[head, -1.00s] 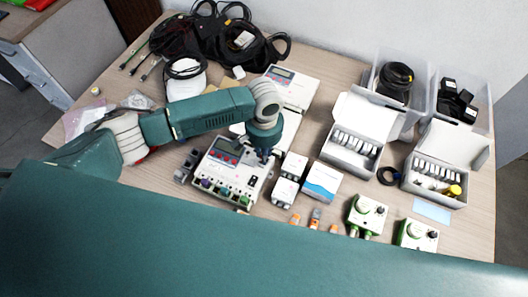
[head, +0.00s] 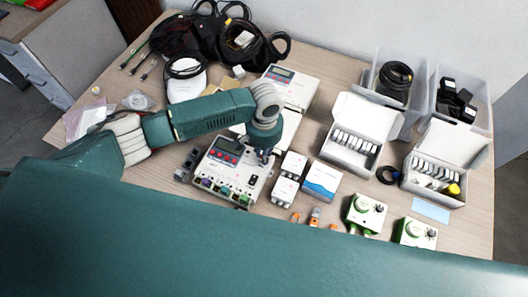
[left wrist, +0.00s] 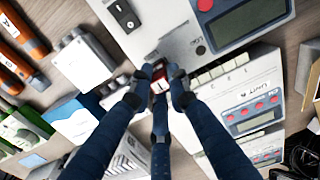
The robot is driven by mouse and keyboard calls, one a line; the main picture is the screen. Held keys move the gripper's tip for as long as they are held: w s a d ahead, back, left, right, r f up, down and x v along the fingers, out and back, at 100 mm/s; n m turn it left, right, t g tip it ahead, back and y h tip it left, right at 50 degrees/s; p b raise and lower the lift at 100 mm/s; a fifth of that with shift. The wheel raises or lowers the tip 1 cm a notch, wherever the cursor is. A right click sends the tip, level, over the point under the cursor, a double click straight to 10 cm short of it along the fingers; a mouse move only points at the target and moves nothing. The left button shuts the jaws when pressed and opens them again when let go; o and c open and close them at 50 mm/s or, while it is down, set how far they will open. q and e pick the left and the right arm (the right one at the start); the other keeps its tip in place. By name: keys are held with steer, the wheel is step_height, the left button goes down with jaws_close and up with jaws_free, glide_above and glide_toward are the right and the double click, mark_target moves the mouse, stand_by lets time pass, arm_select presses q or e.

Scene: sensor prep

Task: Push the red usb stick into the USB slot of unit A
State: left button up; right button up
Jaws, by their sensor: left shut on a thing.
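My left gripper (head: 263,156) hangs over the right edge of the front unit in the head view. In the left wrist view the gripper (left wrist: 161,76) is shut on a small red and white piece, which I take to be the red usb stick (left wrist: 159,86). The fingers hide most of it, and it cannot be made out in the head view. A white unit with a label that appears to read UNIT A (left wrist: 262,92) lies right of the fingers in the left wrist view. I cannot see a USB slot clearly, or whether the stick touches one. My right gripper is not in view.
The front unit (head: 229,172) has a screen and red buttons. White modules (head: 289,179) and a blue-white box (head: 322,180) stand close right of the gripper. Open white boxes (head: 351,158) and green devices (head: 365,214) lie farther right. Black cables (head: 205,35) fill the back.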

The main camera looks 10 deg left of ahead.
arm_select(q)
steer(key=shift+f+p, duration=0.2)
steer(key=shift+p, duration=0.1)
stand_by(0.4)
steer(key=o, duration=0.9)
steer(key=shift+o, duration=0.9)
step_height(320, 180, up, 7)
steer(key=p, duration=0.8)
